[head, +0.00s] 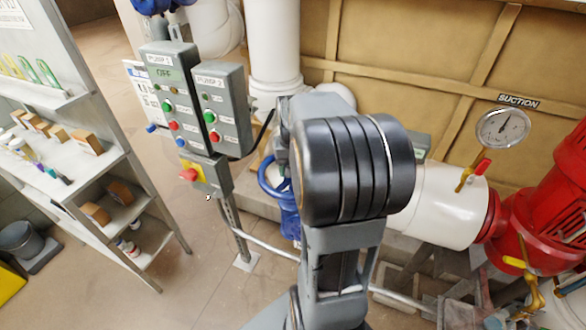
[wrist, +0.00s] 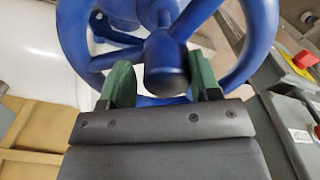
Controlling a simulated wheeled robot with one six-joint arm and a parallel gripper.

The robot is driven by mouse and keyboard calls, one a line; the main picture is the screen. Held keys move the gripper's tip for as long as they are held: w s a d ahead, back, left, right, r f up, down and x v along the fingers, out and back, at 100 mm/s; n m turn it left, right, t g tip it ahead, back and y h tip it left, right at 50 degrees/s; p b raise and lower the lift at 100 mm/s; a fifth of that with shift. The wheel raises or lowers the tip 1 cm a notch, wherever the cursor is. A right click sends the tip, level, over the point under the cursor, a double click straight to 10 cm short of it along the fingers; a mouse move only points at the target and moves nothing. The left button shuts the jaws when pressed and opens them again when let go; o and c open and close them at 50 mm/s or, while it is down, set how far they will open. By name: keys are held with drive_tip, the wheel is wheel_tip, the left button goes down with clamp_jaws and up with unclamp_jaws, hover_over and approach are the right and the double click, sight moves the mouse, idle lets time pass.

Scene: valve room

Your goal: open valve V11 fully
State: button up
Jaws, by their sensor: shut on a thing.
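A blue handwheel (wrist: 240,50) with spokes and a round hub (wrist: 166,65) fills the upper part of the wrist view. My gripper (wrist: 162,78) is shut on the handwheel, with one green finger at each side of the hub. The exact contact points of the fingers are hard to see. In the head view a blue valve (head: 289,222) with its handwheel (head: 270,178) shows just left of my arm. My arm hides the rest of it and my gripper there. No V11 label is readable.
Pump control boxes (head: 172,95) with a red stop button (head: 189,174) stand on a post close left of the valve. A shelf unit (head: 75,150) is farther left. A white pipe (head: 440,205), a suction gauge (head: 503,127) and red pump (head: 550,220) are at right.

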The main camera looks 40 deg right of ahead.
drive_tip(key=shift+a+f, duration=0.4)
drive_tip(key=shift+f, duration=0.1)
drive_tip(key=c, duration=0.3)
drive_tip(key=n, duration=0.9)
drive_tip(key=shift+r, duration=0.1)
drive_tip(key=n, duration=0.4)
drive_tip(key=shift+d+n+p, duration=0.1)
drive_tip(key=shift+n+p, duration=0.3)
drive_tip(key=n, duration=1.4)
drive_tip(key=shift+w+p, duration=0.1)
drive_tip(key=shift+p, duration=0.2)
